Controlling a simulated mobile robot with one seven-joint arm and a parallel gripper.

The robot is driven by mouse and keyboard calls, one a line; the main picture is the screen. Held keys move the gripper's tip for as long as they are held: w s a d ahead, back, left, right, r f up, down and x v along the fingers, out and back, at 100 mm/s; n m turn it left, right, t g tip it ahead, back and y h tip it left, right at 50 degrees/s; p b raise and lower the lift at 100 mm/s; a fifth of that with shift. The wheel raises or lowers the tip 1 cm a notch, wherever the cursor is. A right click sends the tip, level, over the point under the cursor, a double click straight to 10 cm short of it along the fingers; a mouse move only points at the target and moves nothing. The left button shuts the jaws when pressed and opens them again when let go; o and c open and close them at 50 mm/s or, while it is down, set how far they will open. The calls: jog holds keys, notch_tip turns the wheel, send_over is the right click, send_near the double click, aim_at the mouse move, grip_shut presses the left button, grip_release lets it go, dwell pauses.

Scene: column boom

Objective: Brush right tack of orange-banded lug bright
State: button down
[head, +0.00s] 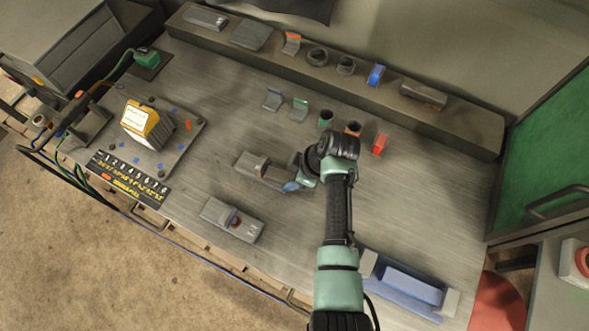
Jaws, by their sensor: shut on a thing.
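My gripper (298,182) is low over the table, at the right end of a grey plate (245,165). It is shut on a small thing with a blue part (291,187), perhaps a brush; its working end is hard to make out. On the plate stands a small grey lug (262,165) with a brownish-orange face, just left of my gripper. Tacks at its foot are too small to see, and its right side is partly hidden. I cannot tell whether the held thing touches the plate. Another orange-banded bracket (291,43) sits on the back ledge.
Small coloured brackets and rings, including a red one (379,144), stand behind my gripper. A blue holder (408,287) lies front right. A yellow-and-white block (147,124) stands left.

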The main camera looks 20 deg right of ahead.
jog(key=shift+w+d+f+b, duration=0.15)
jog(key=shift+w+d+b, duration=0.25)
jog(key=shift+b, duration=0.25)
jog(key=shift+w+d+b, duration=0.35)
jog(key=shift+d+b, duration=0.05)
jog(key=shift+d, duration=0.05)
jog(key=shift+s+a+r+p, duration=0.2)
jog(key=shift+s+a+p, duration=0.7)
jog(key=shift+p, duration=0.25)
jog(key=shift+w+d+f+b, duration=0.15)
jog(key=shift+w+d+b, duration=0.1)
jog(key=shift+w+b, duration=0.15)
jog(key=shift+w+d+b, duration=0.55)
jog(key=shift+d+b, duration=0.05)
jog(key=shift+b, duration=0.05)
jog(key=shift+s+a+p, duration=0.4)
jog(key=shift+s+p, duration=0.05)
jog(key=shift+p, duration=0.1)
jog(key=shift+r, duration=0.2)
